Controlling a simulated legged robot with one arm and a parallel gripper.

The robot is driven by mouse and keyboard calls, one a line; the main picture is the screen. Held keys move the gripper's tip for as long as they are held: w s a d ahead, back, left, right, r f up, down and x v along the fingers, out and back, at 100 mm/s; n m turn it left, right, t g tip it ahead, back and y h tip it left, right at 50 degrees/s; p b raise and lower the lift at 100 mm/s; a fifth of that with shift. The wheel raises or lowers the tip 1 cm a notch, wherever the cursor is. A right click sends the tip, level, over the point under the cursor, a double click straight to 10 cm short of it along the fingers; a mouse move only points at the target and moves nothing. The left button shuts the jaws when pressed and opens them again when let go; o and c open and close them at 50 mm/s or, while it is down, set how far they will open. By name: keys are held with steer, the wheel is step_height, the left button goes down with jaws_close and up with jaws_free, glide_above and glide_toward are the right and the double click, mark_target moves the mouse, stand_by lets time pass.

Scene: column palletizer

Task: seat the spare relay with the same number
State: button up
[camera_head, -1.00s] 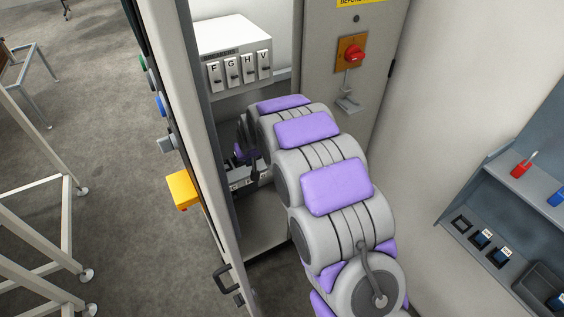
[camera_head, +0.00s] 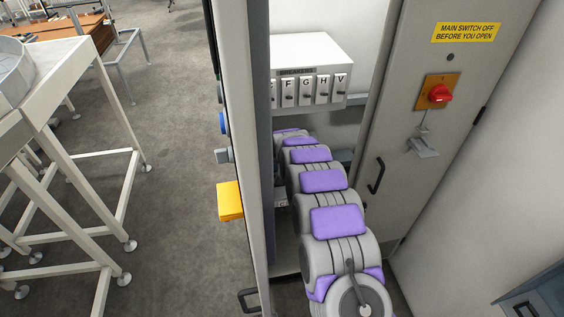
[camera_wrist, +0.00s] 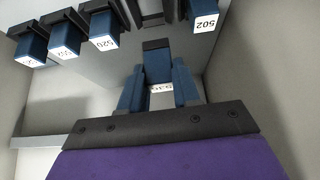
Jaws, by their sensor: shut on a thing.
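My gripper (camera_wrist: 158,92) shows in the wrist view, with a blue relay (camera_wrist: 158,65) between its two fingers. The relay's white label is partly hidden and I cannot read its number. Several other blue relays with white, upside-down labels show at the top of the wrist view. One on the right (camera_wrist: 204,22) seems to read 502; one left of the middle (camera_wrist: 105,32) seems to read 520. The labels further left are hard to read. Between these two is a gap with dark fittings (camera_wrist: 151,10), beyond the held relay. In the head view my arm hides the gripper inside the cabinet.
The cabinet holds a white breaker box (camera_head: 312,60) with lettered switches above my arm. The open door (camera_head: 425,130) carries a red main switch (camera_head: 439,93) and a handle. The left cabinet post (camera_head: 245,150) runs close beside the arm. A yellow box (camera_head: 230,200) sticks out outside.

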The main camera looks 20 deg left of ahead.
mark_target(277, 169)
steer(key=shift+f, duration=0.3)
steer(key=shift+d+f+b, duration=0.3)
steer(key=shift+d+f, duration=0.05)
steer(key=shift+f, duration=0.15)
steer(key=shift+a+f+b, duration=0.25)
steer(key=shift+f+b, duration=0.1)
steer(key=shift+f, duration=0.7)
steer(key=shift+d+f, duration=0.15)
steer(key=shift+f, duration=1.35)
steer(key=shift+f, duration=0.15)
steer(key=o, duration=1.1)
